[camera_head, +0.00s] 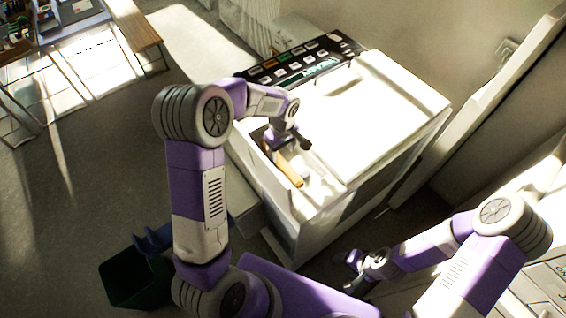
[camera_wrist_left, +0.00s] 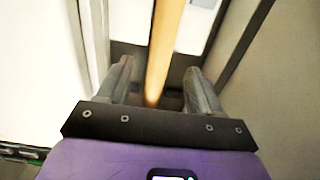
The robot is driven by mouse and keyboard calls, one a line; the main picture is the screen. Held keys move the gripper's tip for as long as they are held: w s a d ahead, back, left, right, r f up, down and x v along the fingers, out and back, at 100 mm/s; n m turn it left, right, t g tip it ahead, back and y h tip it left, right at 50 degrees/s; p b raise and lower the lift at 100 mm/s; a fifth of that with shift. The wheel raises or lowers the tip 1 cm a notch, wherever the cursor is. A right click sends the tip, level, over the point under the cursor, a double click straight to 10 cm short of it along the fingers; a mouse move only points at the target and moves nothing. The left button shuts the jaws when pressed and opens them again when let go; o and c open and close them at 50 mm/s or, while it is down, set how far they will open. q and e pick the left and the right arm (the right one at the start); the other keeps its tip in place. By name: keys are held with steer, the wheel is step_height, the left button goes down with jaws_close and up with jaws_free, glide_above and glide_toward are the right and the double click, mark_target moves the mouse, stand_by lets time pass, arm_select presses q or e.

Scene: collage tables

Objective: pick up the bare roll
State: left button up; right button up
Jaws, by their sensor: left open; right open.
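The bare roll is a thin tan tube (camera_head: 289,170) lying in a narrow slot along the near side of a large white machine (camera_head: 350,120). In the left wrist view the tube (camera_wrist_left: 166,40) runs lengthwise between the two fingers. My left gripper (camera_head: 290,145) is over the far end of the tube. In its wrist view the open fingers (camera_wrist_left: 158,85) stand on either side of the tube, with gaps showing at both sides. My right gripper (camera_head: 358,270) is open and empty, low in front of the machine and away from the tube.
A black panel with several light buttons (camera_head: 300,62) lies along the machine's far edge. A dark green bin (camera_head: 130,282) stands on the floor at lower left. A wooden bench (camera_head: 135,25) and shelving are at upper left. White drawers (camera_head: 545,290) are at lower right.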

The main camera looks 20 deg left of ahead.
mark_target(281, 160)
arm_select(q)
steer(key=f, duration=0.6)
steer(key=shift+a, duration=0.25)
steer(key=shift+r, duration=0.1)
steer(key=c, duration=1.2)
